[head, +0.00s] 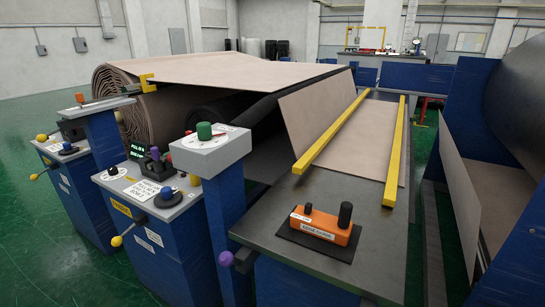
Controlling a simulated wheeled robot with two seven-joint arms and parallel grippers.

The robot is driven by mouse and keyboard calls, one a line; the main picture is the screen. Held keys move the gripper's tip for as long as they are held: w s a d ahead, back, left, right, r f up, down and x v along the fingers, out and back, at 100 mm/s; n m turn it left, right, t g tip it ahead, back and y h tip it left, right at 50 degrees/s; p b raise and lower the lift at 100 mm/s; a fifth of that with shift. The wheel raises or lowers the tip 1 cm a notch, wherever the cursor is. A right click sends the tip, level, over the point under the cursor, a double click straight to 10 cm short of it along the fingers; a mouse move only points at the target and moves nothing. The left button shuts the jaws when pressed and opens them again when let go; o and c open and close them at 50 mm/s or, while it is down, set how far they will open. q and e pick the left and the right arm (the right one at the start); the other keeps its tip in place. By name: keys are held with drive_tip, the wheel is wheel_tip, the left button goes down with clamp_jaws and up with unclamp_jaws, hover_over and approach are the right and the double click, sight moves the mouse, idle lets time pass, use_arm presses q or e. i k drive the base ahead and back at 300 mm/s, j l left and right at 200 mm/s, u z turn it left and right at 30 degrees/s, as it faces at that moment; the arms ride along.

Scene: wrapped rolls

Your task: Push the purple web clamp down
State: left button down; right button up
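A purple ball knob (226,258) sits on a short dark lever at the front left corner of the dark-topped table, low in the head view. The lever reaches out to the left, and its pivot looks dark. A second, smaller purple knob (155,152) stands on a dark lever on the middle blue console (165,225). I see no label naming either one as the web clamp. Neither of my grippers shows in the head view, and nothing is seen touching either knob.
An orange device (325,226) with black knobs lies on the dark table (275,215), beside two yellow rails (396,150) and a beige sheet (310,115). A grey-topped post with a green knob (204,130) stands left. Wrapped rolls (135,115) lie behind. Green floor (30,260) is clear at left.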

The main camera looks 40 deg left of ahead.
sight(226, 258)
drive_tip(key=u, duration=2.1)
